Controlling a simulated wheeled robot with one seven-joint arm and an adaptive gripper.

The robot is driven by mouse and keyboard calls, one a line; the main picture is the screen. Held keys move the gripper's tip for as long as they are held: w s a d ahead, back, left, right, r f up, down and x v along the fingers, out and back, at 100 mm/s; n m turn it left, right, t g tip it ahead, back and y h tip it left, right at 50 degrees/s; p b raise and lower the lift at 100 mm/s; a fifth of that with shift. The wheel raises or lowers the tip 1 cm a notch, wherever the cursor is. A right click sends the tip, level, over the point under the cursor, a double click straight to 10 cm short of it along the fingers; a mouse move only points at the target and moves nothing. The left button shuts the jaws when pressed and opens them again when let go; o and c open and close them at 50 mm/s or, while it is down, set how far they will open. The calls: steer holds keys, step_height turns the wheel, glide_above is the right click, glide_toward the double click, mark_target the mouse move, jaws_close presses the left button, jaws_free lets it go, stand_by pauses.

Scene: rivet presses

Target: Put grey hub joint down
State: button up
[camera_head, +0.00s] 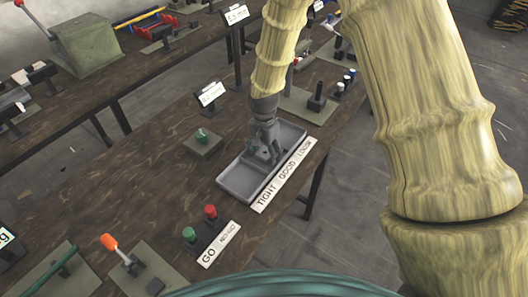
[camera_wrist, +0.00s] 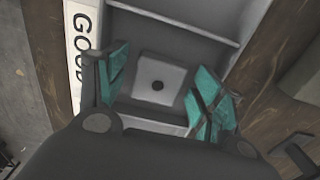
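The tray also shows in the wrist view (camera_wrist: 190,18); the piece is beside the word GOOD. My gripper (camera_head: 265,153) points down into the tray's middle part. In the wrist view, its teal-padded fingers (camera_wrist: 158,88) stand on both sides of the piece, with narrow gaps visible. In the head view, the gripper hides the piece.
The TIGHT GOOD LOOSE label (camera_head: 284,176) runs along the tray's right side. A press base (camera_head: 310,104) stands behind.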

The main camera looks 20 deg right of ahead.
step_height(320, 180, up, 12)
steer(key=b, duration=0.2)
steer(key=shift+r, duration=0.15)
stand_by(0.6)
steer(key=shift+r, duration=0.1)
stand_by(0.3)
